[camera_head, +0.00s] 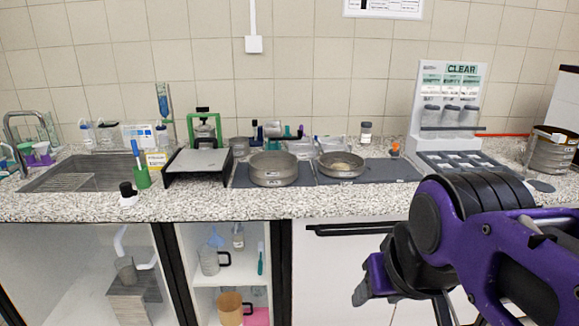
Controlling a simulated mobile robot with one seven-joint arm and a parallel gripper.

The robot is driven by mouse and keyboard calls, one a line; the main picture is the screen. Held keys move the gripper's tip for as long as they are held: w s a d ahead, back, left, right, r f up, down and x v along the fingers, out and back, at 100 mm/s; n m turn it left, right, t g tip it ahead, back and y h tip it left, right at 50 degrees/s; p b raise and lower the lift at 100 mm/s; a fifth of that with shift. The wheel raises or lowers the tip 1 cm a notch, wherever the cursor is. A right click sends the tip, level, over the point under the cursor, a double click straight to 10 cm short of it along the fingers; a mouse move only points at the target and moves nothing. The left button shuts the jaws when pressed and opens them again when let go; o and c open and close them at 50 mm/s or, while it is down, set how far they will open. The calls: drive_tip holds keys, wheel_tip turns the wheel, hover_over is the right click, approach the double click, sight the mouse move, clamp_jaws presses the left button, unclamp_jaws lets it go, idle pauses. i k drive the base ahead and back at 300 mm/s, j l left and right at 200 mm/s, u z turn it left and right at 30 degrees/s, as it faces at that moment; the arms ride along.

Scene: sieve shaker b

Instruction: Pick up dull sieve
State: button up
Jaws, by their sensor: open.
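Two round metal sieves stand on dark mats on the speckled counter. The left sieve (273,169) is taller, with an evenly grey, matt-looking wall and a small pale label. The right sieve (341,171) is shallower, with a brighter rim and a pale beige inside. The left one looks duller, but I cannot be sure from this view. My purple and black arm (480,235) is at the lower right, in front of the counter and well apart from both sieves.
Small jars and clear boxes stand behind the sieves. A white rack marked CLEAR (448,98) is at the right, with a metal pot (551,155) beyond. The counter's front strip is mostly free.

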sight(335, 164)
drive_tip(key=i+l, duration=0.25)
drive_tip(key=i, duration=0.2)
drive_tip(key=i+l, duration=0.2)
drive_tip(key=i, duration=0.25)
